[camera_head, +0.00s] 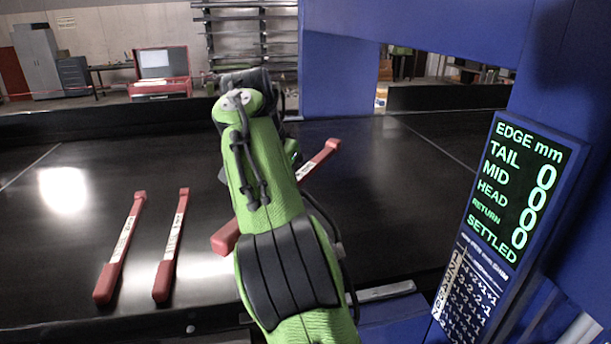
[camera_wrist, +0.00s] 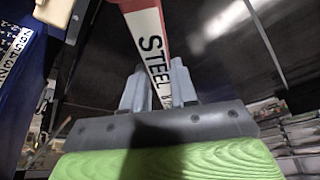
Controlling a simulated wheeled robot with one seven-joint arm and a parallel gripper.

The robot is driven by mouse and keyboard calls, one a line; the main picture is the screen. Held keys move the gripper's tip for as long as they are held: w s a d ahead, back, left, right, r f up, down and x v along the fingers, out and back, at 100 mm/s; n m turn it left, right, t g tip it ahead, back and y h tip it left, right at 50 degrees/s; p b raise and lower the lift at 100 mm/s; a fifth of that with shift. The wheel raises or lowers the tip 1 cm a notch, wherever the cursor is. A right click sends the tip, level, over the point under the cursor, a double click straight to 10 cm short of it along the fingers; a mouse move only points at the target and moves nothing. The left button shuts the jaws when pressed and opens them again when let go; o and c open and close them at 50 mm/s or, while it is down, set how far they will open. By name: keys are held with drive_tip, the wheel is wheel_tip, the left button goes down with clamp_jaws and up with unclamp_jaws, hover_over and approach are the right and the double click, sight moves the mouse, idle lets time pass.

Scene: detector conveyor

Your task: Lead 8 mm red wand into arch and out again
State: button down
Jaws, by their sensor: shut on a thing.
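In the head view, this red wand (camera_head: 322,157) slants from lower left to upper right behind my green arm. My arm hides its middle and the fingers. I cannot tell whether it touches the black belt. The blue arch (camera_head: 338,75) stands to the right, spanning the belt. The wand's upper end is left of the opening.
Two other red wands (camera_head: 117,258) (camera_head: 167,260) lie side by side on the black belt (camera_head: 65,240) at left. A display panel (camera_head: 523,185) on the arch's right post shows zeros beside TAIL, MID and HEAD, with RETURN and SETTLED below. The belt behind my arm is clear.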

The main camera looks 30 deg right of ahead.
drive_tip(key=w+a+p, duration=0.1)
drive_tip(key=w+a, duration=0.2)
drive_tip(key=a, duration=0.6)
drive_tip(key=shift+p, duration=0.4)
drive_tip(key=shift+s, duration=0.1)
